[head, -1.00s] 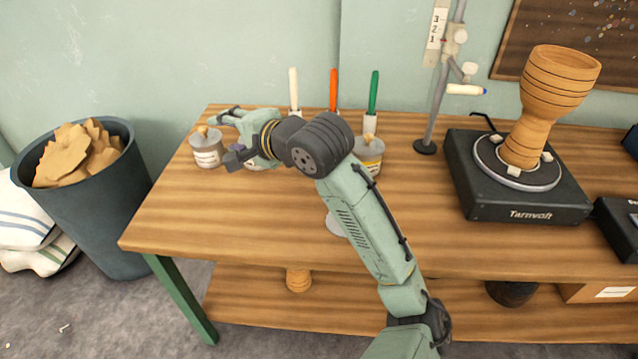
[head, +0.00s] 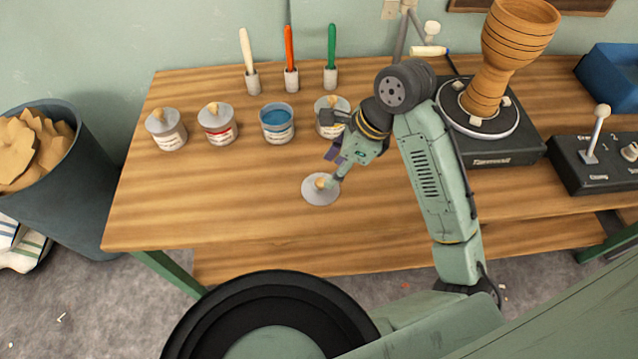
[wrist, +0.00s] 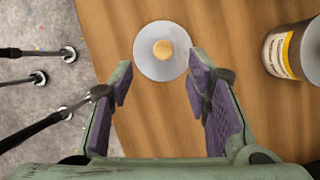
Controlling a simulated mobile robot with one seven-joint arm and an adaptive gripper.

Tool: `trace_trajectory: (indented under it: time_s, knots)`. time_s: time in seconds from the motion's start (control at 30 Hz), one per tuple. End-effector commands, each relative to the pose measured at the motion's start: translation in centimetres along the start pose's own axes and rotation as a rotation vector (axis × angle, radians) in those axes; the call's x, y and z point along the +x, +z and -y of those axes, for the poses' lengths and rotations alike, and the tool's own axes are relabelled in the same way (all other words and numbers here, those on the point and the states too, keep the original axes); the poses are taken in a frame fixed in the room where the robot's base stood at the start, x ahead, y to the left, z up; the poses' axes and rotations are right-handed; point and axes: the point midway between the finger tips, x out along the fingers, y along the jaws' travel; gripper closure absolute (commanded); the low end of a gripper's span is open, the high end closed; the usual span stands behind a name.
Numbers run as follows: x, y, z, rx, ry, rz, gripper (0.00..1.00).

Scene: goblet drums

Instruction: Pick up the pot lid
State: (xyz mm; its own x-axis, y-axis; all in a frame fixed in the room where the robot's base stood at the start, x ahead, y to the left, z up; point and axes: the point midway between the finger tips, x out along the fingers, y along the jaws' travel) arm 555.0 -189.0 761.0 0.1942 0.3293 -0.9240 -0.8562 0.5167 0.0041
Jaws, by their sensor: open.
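The pot lid (head: 312,196), a round grey disc with a tan wooden knob, lies flat on the wooden table. It also shows in the wrist view (wrist: 148,68), just past my fingertips and centred between them. My gripper (head: 338,166) is at the lid's upper right in the head view. In the wrist view my gripper (wrist: 159,78) is open, with purple-padded fingers spread to either side and nothing held. A pot of blue paint (head: 277,124) stands uncovered behind the lid.
Lidded pots stand left of the blue pot (head: 166,131) (head: 219,126) and right of it, partly behind my arm (head: 331,112). Brushes in cups (head: 290,78) stand at the back. A goblet drum (head: 490,85) sits on a turntable to the right. The table's front left is clear.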

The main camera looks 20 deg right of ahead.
Motion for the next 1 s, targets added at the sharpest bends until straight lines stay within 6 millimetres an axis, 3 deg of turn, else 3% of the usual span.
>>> trace_trajectory:
  time_s: [0.5,0.8,1.0]
  knots:
    - [5.7,0.2,0.3,-0.001,-0.002,0.000,0.56]
    - [6.2,0.3,0.4,-0.003,-0.003,0.000,0.56]
    - [6.1,0.3,0.4,-0.003,-0.003,0.000,0.70]
